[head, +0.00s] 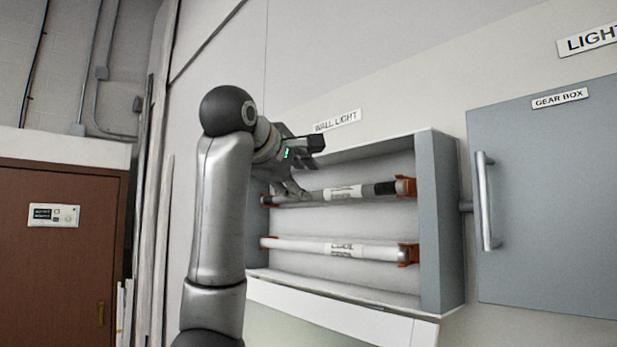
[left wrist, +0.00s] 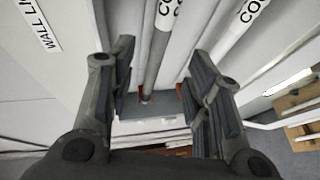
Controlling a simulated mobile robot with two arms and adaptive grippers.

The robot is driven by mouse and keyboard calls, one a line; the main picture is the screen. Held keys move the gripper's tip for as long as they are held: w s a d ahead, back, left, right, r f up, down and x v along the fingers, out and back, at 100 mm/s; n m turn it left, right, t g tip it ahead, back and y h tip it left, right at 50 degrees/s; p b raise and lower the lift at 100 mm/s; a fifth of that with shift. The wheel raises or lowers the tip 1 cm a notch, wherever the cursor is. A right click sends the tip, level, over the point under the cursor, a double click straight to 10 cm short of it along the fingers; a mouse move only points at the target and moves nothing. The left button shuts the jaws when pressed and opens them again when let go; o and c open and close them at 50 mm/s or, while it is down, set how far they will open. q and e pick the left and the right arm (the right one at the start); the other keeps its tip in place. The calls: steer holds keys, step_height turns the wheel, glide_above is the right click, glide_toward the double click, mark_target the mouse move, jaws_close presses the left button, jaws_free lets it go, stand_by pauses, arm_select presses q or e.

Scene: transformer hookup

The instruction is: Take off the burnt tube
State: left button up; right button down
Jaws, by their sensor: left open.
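The burnt tube (head: 343,192) is the upper one in the wall light box, greyed with a blackened right end and a white label. It still lies across the box, its right end at an orange-red holder (head: 406,187). My left gripper (head: 297,188) is at the tube's left part, partly hiding that end. In the left wrist view my left gripper (left wrist: 163,85) is open, with the grey burnt tube (left wrist: 156,55) running between its spread fingers. A clean white tube (head: 325,247) lies below it, its right end at another orange-red holder (head: 408,254). My right gripper is not in view.
The wall light box (head: 437,220) has raised grey side walls and a top edge around the tubes. A gear box (head: 545,200) with a long handle (head: 487,200) is close on the right. A brown door (head: 60,260) is at far left.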

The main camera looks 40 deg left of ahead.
mark_target(317, 194)
arm_select(q)
steer(key=p+x, duration=0.2)
steer(key=x, duration=0.2)
steer(key=shift+a+r, duration=0.1)
steer(key=shift+a, duration=0.05)
steer(key=x, duration=0.2)
steer(key=p+x, duration=0.1)
steer(key=x, duration=0.1)
steer(key=shift+d, duration=0.2)
steer(key=shift+p+x, duration=0.6)
steer(key=shift+x, duration=0.3)
steer(key=shift+c, duration=0.6)
steer(key=shift+f, duration=0.2)
steer(key=shift+c, duration=1.2)
steer(key=c, duration=0.5)
jaws_close()
steer(key=shift+o, duration=0.7)
jaws_free()
jaws_close()
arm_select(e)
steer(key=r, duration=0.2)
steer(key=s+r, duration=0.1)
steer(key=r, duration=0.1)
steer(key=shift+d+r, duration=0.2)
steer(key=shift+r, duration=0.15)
